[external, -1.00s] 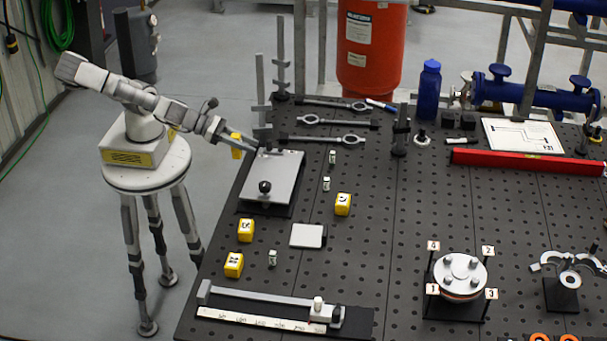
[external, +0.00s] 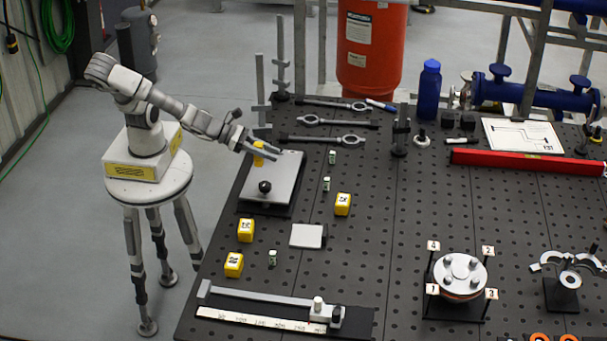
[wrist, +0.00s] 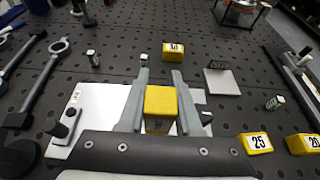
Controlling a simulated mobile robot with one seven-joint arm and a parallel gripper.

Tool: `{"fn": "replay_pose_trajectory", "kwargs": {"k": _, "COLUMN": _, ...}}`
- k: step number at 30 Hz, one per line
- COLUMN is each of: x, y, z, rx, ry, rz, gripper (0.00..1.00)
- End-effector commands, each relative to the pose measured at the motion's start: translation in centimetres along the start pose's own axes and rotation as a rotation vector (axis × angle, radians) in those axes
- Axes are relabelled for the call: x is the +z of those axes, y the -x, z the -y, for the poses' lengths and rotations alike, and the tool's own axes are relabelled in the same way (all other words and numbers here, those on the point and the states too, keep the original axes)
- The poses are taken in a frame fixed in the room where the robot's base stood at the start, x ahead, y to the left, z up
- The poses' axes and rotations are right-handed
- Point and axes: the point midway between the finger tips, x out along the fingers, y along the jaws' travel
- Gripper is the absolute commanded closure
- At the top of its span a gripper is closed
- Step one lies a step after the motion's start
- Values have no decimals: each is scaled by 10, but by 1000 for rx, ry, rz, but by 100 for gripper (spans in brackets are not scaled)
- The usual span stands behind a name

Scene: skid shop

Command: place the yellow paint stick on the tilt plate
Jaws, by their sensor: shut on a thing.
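My gripper (external: 268,151) is shut on a yellow block (external: 259,158). In the wrist view the yellow block (wrist: 160,103) sits between the two grey fingers (wrist: 160,76), with a dark mark on its near face. It looks like a block, and I cannot make out a stick shape. The tilt plate (external: 280,180) is a light grey plate with a black knob (external: 264,187), at the left edge of the table. The block is over the plate's far part. The plate (wrist: 95,98) lies below the fingers in the wrist view. Whether the block touches it I cannot tell.
Other yellow numbered blocks stand to the near side (external: 245,230) and to the right (external: 343,204). A small grey square plate (external: 308,236) lies nearby. Wrenches (external: 325,140) lie beyond the plate, and upright posts (external: 261,95) stand at its far left corner.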

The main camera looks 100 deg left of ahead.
Motion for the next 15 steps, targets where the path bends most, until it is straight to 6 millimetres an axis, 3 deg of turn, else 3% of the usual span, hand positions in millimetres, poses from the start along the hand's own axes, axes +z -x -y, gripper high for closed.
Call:
{"fn": "replay_pose_trajectory", "kwargs": {"k": 3, "x": -5, "y": -12, "z": -9, "rx": 2, "ry": 0, "rz": -1, "gripper": 100}}
{"fn": "replay_pose_trajectory", "kwargs": {"k": 10, "x": -9, "y": -19, "z": -13, "rx": -1, "ry": -1, "rz": -1, "gripper": 100}}
{"fn": "replay_pose_trajectory", "kwargs": {"k": 15, "x": -31, "y": -28, "z": -14, "rx": 1, "ry": -2, "rz": -1, "gripper": 100}}
